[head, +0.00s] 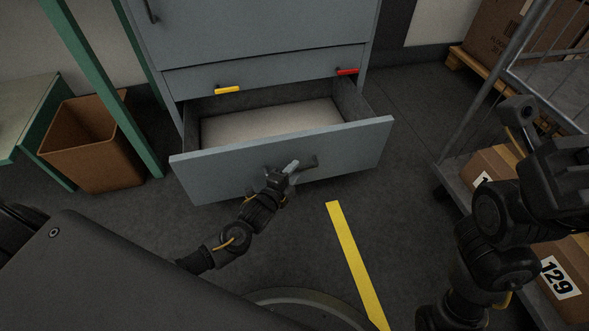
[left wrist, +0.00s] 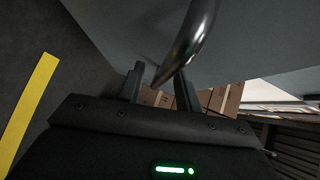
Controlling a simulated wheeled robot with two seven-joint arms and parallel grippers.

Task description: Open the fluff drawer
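The fluff drawer is the grey bottom drawer (head: 225,176) of the cabinet, in the middle of the head view. It stands well out, and its pale inner floor (head: 265,122) shows, with nothing clearly lying on it. Its dark arched handle (head: 309,162) is on the front panel. In the left wrist view the shiny handle bar (left wrist: 193,38) runs down between the fingers of my left gripper (left wrist: 160,85). My right arm is at the right of the head view; its fingers are not visible.
A closed shallow drawer above has yellow (head: 227,90) and red (head: 347,72) tabs. A brown bin (head: 92,150) and green frame stand left. A wire cart (head: 470,110) with boxes (head: 560,280) stands right. A yellow floor stripe (head: 352,262) crosses clear floor before the drawer.

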